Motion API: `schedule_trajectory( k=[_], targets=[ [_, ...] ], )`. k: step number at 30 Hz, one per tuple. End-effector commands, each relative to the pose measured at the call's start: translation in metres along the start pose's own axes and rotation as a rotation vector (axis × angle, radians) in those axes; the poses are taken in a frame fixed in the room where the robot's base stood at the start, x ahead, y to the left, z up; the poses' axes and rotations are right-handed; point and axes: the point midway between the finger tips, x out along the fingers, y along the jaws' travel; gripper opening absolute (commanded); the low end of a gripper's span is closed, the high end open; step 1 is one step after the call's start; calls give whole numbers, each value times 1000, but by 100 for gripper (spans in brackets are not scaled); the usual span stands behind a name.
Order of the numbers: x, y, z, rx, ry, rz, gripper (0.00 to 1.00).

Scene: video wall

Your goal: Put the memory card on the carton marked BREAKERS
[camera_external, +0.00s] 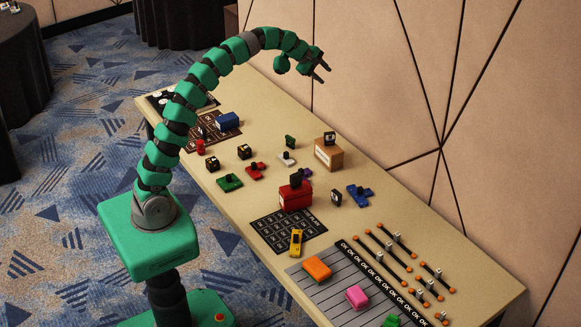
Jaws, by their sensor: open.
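A brown carton (333,157) stands near the far edge of the table, by the wall. Its marking is too small to read, so I cannot tell if it says BREAKERS. A small dark item (329,138) is on top of it. A small dark upright piece with a pale face (336,198) stands on the table in front of the carton. I cannot tell which small dark item is the memory card. My gripper (321,69) is open and empty, raised high above the far side of the table, up and left of the carton.
A red box (294,196) with a dark item on top stands mid-table near a blue piece (359,194). Green (230,182) and red (256,170) pieces lie left. A striped board (330,300) with coloured blocks and several orange-ended rods fill the right end.

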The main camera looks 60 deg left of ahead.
Motion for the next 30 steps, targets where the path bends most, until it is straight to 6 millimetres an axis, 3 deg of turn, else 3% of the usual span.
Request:
schedule_trajectory(
  k=[1,13,23,30],
  targets=[
    [-23,5,8,73,-5,30,41],
    [-174,12,57,721,60,248,41],
    [-294,-9,81,1239,240,399,41],
    [-372,-36,88,1581,432,466,41]
  ],
)
